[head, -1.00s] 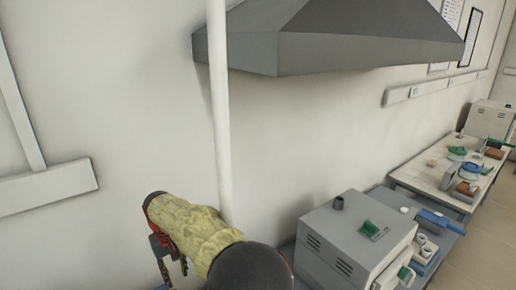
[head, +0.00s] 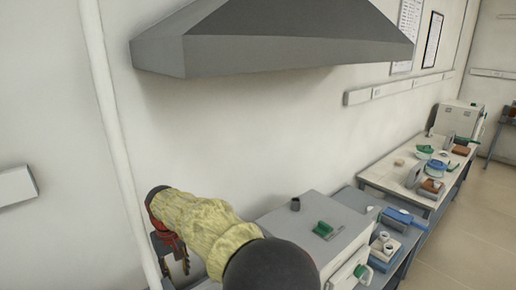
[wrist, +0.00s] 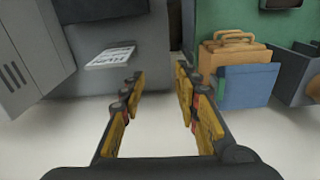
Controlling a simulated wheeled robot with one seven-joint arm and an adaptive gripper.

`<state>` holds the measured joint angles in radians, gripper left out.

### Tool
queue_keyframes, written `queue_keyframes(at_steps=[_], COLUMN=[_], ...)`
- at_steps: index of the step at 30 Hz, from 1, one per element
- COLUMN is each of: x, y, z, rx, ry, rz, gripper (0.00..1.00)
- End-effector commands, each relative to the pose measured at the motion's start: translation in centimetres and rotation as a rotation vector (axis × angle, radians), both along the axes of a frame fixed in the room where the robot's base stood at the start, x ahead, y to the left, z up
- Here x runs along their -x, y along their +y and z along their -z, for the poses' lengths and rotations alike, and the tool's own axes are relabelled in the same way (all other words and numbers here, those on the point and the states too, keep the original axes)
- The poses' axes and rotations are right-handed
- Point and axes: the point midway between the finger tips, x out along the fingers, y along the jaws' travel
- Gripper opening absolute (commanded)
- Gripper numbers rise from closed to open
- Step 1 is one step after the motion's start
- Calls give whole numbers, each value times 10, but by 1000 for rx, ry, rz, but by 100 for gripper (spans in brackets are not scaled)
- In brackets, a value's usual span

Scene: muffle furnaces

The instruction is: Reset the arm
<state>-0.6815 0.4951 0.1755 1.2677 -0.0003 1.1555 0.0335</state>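My gripper (wrist: 158,105) shows in the wrist view with its two yellow-padded fingers apart and nothing between them. In the head view my gripper (head: 170,258) is at the lower left, beside the white vertical pipe, partly hidden behind my yellow-sleeved arm. The arm reaches from the bottom middle up toward the left, close to the wall. In the head view I cannot see the fingertips clearly.
A grey furnace (head: 310,232) stands just right of my arm. A grey hood (head: 280,52) hangs above. A bench (head: 375,180) with several items is farther right, with open floor (head: 470,235) beside it. The wrist view shows a brown case (wrist: 233,52) and a blue folder (wrist: 247,87).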

Motion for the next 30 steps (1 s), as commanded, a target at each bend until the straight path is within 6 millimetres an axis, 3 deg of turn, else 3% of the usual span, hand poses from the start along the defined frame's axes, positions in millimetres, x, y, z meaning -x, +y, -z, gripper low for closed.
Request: queue_keyframes(at_steps=[8, 14, 22, 30], x=[1, 22, 80, 160], y=[-75, -163, -274, -362], z=[-37, -69, -86, -69], rx=[-35, -70, -107, -131], ry=[-47, -107, -197, -293], rz=[84, 185, 325, 463], gripper=[32, 32, 32, 32])
